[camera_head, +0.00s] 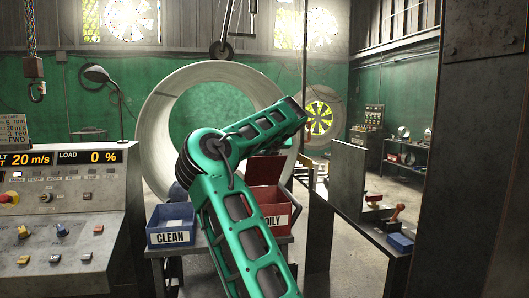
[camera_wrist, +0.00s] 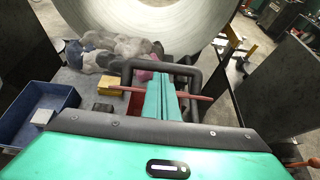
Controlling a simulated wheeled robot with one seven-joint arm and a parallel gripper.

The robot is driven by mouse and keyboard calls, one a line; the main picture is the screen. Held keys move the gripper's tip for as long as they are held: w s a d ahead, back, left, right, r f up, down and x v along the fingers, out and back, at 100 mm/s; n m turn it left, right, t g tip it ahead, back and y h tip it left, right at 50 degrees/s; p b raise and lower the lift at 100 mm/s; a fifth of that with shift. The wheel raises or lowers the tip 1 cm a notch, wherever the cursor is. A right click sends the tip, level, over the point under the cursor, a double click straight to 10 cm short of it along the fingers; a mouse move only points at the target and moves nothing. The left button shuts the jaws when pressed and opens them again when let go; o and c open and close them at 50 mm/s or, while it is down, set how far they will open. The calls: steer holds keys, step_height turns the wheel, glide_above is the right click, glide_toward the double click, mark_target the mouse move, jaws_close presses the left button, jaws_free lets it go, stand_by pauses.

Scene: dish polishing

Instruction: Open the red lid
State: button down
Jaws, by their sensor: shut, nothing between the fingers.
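The red lid (camera_head: 264,170) appears raised at the back of the red bin labelled OILY (camera_head: 275,208) in the head view. My green arm covers part of the bin's left side. In the wrist view a thin red edge (camera_wrist: 198,98) shows on both sides of my gripper (camera_wrist: 167,84), probably the lid seen edge-on. My gripper's green fingers are shut together with nothing between them. They overlap the red edge in the picture; I cannot tell whether they touch it. My gripper is hidden in the head view.
A blue bin labelled CLEAN (camera_head: 171,226) stands left of the red bin; it also shows in the wrist view (camera_wrist: 38,115). Crumpled rags (camera_wrist: 112,52) and a yellow block (camera_wrist: 110,88) lie nearby. A large metal ring (camera_head: 160,115) stands behind. A dark post (camera_head: 440,200) is at right.

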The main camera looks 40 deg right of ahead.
mark_target(263, 167)
steer(key=shift+x, duration=1.35)
